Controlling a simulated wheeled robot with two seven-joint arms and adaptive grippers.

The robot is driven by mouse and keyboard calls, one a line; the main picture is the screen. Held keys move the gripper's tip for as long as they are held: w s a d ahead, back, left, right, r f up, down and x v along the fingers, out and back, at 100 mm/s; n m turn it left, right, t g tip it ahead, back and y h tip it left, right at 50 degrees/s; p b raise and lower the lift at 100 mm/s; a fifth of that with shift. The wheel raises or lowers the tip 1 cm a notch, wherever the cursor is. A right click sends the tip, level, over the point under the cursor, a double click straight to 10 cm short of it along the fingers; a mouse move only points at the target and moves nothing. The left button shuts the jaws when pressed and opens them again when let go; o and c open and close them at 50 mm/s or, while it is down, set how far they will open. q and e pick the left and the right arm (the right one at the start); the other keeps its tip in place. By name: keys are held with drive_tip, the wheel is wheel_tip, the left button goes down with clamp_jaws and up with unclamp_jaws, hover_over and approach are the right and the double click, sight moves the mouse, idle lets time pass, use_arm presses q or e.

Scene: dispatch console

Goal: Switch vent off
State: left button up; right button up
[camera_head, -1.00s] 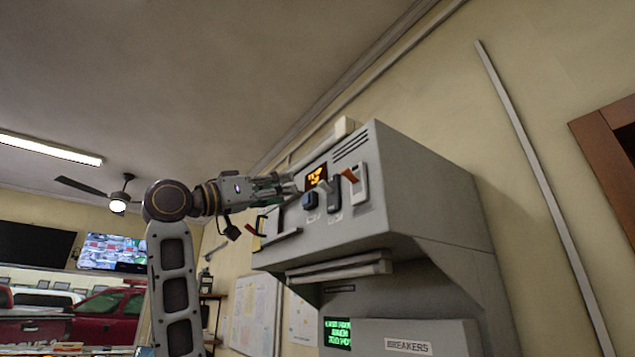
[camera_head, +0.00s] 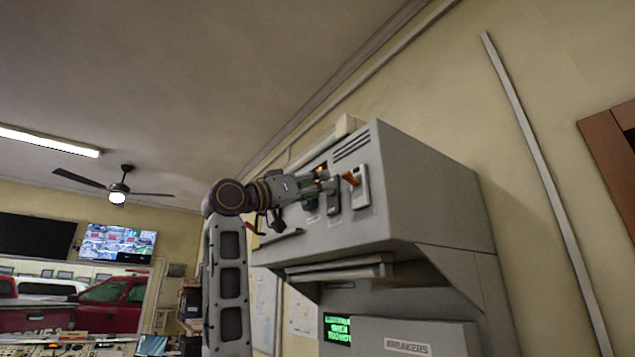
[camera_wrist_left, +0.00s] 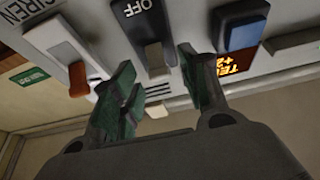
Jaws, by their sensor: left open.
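The console (camera_head: 425,190) has a row of switches on its sloped front. In the left wrist view, a dark switch plate (camera_wrist_left: 133,27) marked OFF, with the lettering upside down, carries a pale grey lever (camera_wrist_left: 155,60). A vent label is not readable. My left gripper (camera_wrist_left: 156,62) is open, with one green-padded finger on each side of this lever; I cannot tell whether they touch it. In the head view my left gripper (camera_head: 332,186) reaches the panel from the left and partly covers the dark plate (camera_head: 333,202). My right gripper is not in view.
A white siren switch (camera_wrist_left: 55,40) with an orange-red lever is close on one side. A blue button (camera_wrist_left: 243,35) and an orange display (camera_wrist_left: 222,65) are on the other. A ledge (camera_head: 340,268) and a breakers box (camera_head: 405,338) are below.

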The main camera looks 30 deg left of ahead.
use_arm(q)
drive_tip(key=shift+w+d+r, duration=0.1)
drive_tip(key=shift+w+d, duration=0.05)
drive_tip(key=shift+w, duration=0.2)
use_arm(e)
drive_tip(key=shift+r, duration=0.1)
use_arm(q)
clamp_jaws()
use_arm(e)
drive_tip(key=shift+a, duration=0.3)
